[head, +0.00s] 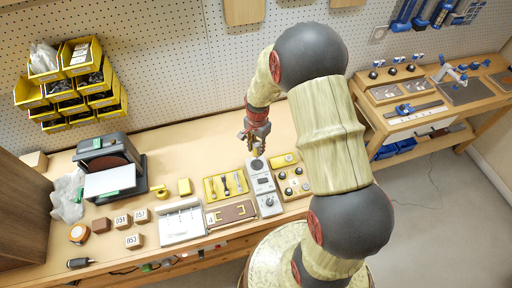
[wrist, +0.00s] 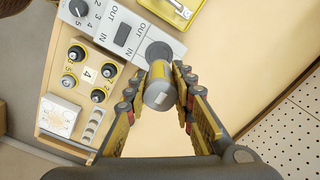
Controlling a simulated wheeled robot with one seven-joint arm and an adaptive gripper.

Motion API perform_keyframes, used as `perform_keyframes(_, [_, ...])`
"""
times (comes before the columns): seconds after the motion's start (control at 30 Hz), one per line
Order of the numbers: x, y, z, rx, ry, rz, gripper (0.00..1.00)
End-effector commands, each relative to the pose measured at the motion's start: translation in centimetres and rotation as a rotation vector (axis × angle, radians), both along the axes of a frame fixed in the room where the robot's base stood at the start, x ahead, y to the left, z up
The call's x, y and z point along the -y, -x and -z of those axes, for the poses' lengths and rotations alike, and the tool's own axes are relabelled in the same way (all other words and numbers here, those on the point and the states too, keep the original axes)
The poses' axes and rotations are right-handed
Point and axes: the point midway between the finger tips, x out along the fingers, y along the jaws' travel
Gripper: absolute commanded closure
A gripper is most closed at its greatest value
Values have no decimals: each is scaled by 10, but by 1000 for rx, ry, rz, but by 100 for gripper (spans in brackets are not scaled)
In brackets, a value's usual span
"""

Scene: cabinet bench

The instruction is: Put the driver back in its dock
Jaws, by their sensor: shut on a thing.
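My gripper (wrist: 160,100) is shut on the driver (wrist: 158,94), a short cylinder with a grey end and some yellow, seen nearly end-on in the wrist view. In the head view my gripper (head: 257,138) is above the bench with a bit of yellow below its fingers. The dock appears to be the light grey panel (wrist: 104,22) with a dial, a switch and OUT and IN labels. Its dark round spot (wrist: 158,51) lies just beyond the driver in the wrist view. The panel (head: 262,184) is below my gripper in the head view. The driver's lower end and any gap are hidden.
A knob board (head: 293,183) stands right of the panel, and a yellow tool tray (head: 226,186) stands left. A brown case (head: 231,215) and white box (head: 182,222) lie nearby. A dark-handled tool (head: 80,263) lies front left. Bare bench lies behind the panel.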

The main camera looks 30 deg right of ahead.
Motion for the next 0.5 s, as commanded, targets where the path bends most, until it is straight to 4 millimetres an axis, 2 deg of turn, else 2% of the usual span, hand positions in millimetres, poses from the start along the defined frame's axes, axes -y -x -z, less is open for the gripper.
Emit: perform_keyframes(0.5, [0, 0, 42, 1, 0, 0, 100])
